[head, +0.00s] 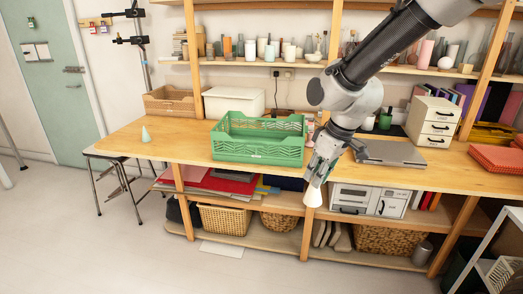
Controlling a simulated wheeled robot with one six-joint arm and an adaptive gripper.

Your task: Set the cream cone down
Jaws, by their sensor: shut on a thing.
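The cream cone (312,197) is small and pale, and it hangs at the tip of my gripper (317,182) in the head view. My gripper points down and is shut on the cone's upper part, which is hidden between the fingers. In the picture the cone shows against the front of the wooden table (400,176), below its front edge. I cannot tell its exact height or distance from the edge.
A green crate (258,152) stands left of my gripper. A grey laptop-like slab (390,153) lies right of my arm. White drawers (433,120) stand behind it.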

